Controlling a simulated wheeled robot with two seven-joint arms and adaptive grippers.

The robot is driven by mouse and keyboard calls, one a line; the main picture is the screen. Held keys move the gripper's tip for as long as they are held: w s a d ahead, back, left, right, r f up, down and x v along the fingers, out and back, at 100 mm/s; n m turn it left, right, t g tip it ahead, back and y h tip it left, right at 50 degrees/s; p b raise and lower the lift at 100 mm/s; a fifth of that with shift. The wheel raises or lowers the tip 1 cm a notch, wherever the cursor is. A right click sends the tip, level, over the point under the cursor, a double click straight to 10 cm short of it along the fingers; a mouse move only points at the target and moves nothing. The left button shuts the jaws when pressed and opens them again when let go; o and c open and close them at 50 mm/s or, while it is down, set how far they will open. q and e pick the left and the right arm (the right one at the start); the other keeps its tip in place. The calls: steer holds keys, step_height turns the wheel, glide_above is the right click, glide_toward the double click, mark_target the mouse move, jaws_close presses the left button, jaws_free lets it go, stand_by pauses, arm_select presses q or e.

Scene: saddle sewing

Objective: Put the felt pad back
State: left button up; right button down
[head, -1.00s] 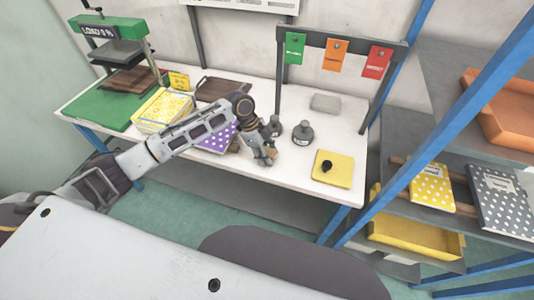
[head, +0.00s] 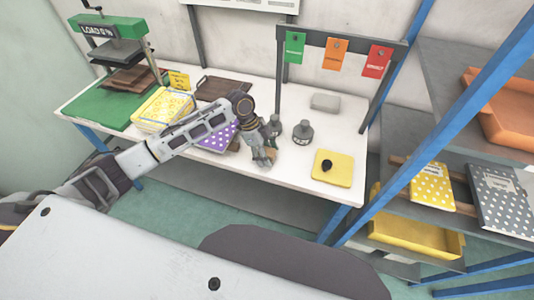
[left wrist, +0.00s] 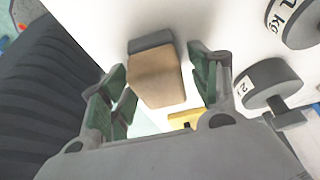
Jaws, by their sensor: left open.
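A tan block with a dark grey layer along one end (left wrist: 155,80) stands on the white table; it may be the felt pad, but I cannot tell for certain. My left gripper (left wrist: 160,75) is open, with its green-lined fingers on either side of the block and visible gaps between. In the head view the left gripper (head: 264,159) is low over the table's front part, and the block is mostly hidden behind it. My right gripper is not in view.
Dark weights (head: 303,132) stand close to the right of the gripper. A yellow square with a black knob (head: 332,168) lies farther right. A purple dotted pad (head: 218,139) and yellow stack (head: 164,107) are left. A blue-framed shelf (head: 400,170) bounds the right side.

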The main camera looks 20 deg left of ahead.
arm_select(q)
steer(key=v, duration=1.2)
stand_by(0.8)
